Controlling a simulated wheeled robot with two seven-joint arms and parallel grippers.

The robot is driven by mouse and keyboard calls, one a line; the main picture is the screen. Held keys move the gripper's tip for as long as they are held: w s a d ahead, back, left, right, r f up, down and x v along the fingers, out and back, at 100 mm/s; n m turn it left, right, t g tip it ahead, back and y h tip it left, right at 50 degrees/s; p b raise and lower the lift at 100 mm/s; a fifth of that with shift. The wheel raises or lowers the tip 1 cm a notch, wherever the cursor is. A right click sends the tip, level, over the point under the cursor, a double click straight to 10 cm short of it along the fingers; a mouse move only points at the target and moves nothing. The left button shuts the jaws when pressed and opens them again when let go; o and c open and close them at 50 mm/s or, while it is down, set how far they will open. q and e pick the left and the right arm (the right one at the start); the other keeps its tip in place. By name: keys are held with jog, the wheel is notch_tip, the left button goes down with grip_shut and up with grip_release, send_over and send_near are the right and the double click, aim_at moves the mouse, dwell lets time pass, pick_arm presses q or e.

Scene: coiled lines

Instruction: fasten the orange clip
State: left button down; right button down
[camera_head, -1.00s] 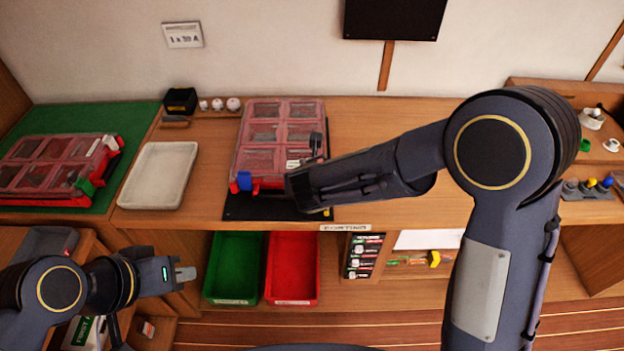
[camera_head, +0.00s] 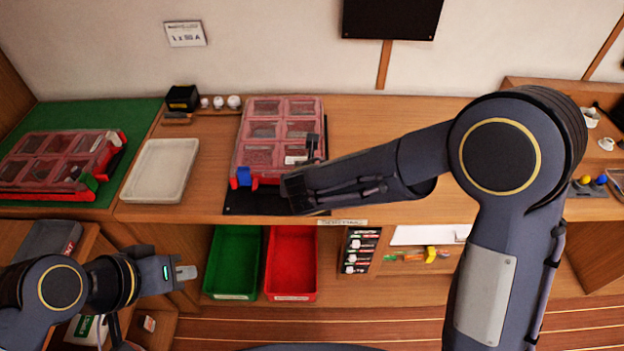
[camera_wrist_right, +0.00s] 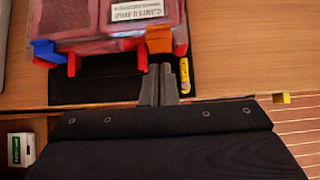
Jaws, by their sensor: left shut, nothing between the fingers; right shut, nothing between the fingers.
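The orange clip (camera_wrist_right: 158,40) is at the front edge of the red, clear-lidded case (camera_wrist_right: 100,45) in the right wrist view. I cannot tell whether it is latched. In the head view my right arm hides it. My right gripper (camera_wrist_right: 160,72) is shut and empty, its tips just in front of the clip's lower end; whether they touch it is unclear. The case (camera_head: 262,157) lies on a black mat (camera_head: 240,205). A blue clip (camera_head: 243,177) sits at its front left corner. My left gripper (camera_head: 187,272) is shut and empty, low at the left, away from the case.
A yellow-ended stick (camera_wrist_right: 185,77) lies on the mat right of my right gripper. A white tray (camera_head: 136,188) stands left of the case. Another red case (camera_head: 20,187) lies on a green mat (camera_head: 75,115). Green (camera_head: 215,290) and red (camera_head: 287,292) bins stand below the worktop.

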jog(key=s+r+p, duration=0.1)
jog(key=s+r, duration=0.2)
jog(key=r, duration=0.6)
jog(key=shift+r, duration=0.35)
jog(key=shift+s, duration=0.1)
jog(key=s+d+r+m+g, duration=0.1)
jog(key=s+d+m, duration=0.3)
jog(key=d+m, duration=0.45)
jog(key=s+d+r+m+g, duration=0.15)
jog(key=s+d+m, duration=0.25)
jog(key=d+m, duration=0.4)
jog(key=s+d+f+m+y, duration=0.1)
jog(key=s+d+m+y, duration=0.1)
jog(key=s+m, duration=0.5)
jog(key=s+d+f+m+y, duration=0.1)
jog(key=s+d+m, duration=0.2)
jog(key=s+m, duration=0.5)
jog(key=m, duration=0.6)
jog(key=shift+s+y, duration=0.2)
jog(key=shift+y, duration=0.2)
